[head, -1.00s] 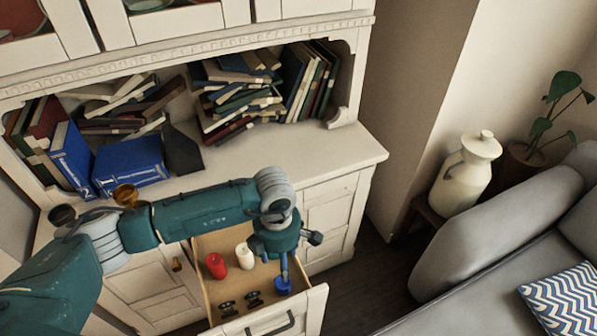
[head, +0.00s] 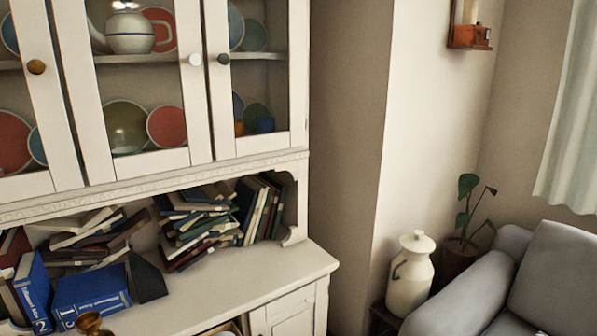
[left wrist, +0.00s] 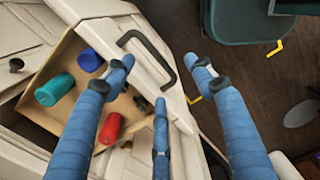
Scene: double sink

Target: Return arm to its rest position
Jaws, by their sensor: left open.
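My left gripper (left wrist: 161,82) shows in the left wrist view with its blue fingers spread open and nothing between them. It hangs over the front of an open drawer (left wrist: 68,48), near the drawer's dark handle (left wrist: 150,50). In the drawer are a teal cylinder (left wrist: 54,90), a red cylinder (left wrist: 110,128) and a blue piece (left wrist: 89,60), all apart from the fingers. Neither of my arms shows in the head view. My right gripper is in neither view.
A white hutch (head: 200,300) holds books (head: 205,225) and dishes behind glass doors. To its right are a white jug (head: 410,275), a potted plant (head: 465,215) and a grey sofa (head: 455,295). Dark floor (left wrist: 265,85) shows beside the drawer in the left wrist view.

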